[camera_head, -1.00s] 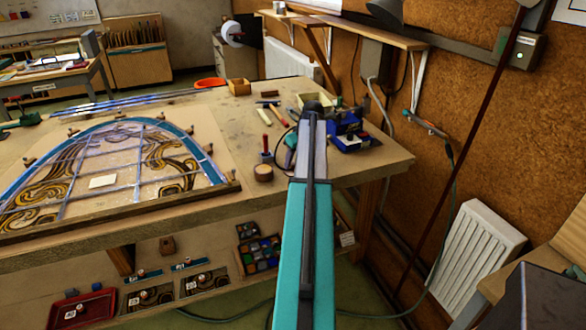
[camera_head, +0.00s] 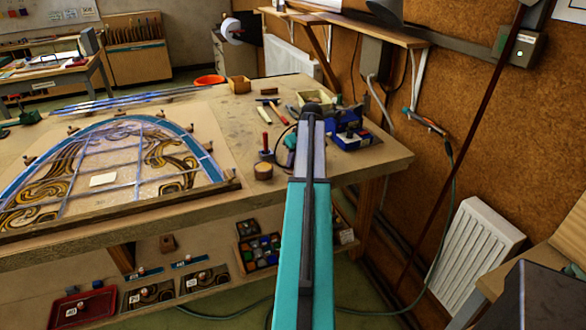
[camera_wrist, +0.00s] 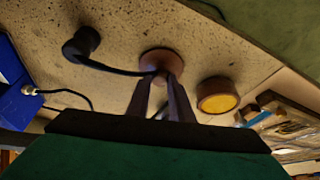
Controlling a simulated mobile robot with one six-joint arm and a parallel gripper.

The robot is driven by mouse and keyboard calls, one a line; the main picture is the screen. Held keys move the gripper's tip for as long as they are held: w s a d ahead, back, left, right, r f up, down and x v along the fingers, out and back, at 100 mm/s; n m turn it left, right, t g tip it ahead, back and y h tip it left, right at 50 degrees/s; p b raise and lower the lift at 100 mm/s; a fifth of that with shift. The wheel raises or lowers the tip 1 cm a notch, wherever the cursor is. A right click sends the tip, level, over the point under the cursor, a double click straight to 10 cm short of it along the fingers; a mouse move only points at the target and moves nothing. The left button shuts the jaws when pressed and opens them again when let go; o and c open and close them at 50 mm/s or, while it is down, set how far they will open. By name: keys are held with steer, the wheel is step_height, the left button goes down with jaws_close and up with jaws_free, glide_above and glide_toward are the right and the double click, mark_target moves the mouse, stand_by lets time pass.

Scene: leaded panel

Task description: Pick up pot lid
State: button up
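The pot lid seems to be the round brown disc (camera_wrist: 158,58) in the wrist view, lying on the speckled bench top. In the head view my arm seems to hide it. My gripper (camera_wrist: 160,80) is above it, with its two fingers pointing at its near edge. A gap shows between the fingers, and I see nothing clearly held. Whether the fingertips touch the lid is unclear. A round pot (camera_wrist: 217,97) with a yellow-amber top stands just right of the lid. The pot also shows in the head view (camera_head: 263,171), left of my arm.
A black object with a cable (camera_wrist: 82,45) lies left of the lid. A blue device (camera_head: 353,138), a hammer (camera_head: 277,112) and a red-handled tool (camera_head: 266,143) are on the bench (camera_head: 225,125). The leaded panel (camera_head: 120,165) fills the bench's left side.

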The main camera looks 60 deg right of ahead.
steer(key=shift+r, duration=0.1)
jaws_close()
steer(key=shift+d+r+b, duration=0.1)
steer(key=shift+r+b, duration=0.7)
steer(key=shift+r, duration=0.8)
steer(key=s+a+r+b, duration=0.1)
steer(key=s+a+b, duration=0.2)
steer(key=s+a, duration=0.7)
steer(key=shift+s+a+r+b, duration=0.3)
steer(key=shift+s+r+b, duration=0.05)
steer(key=shift+s, duration=0.65)
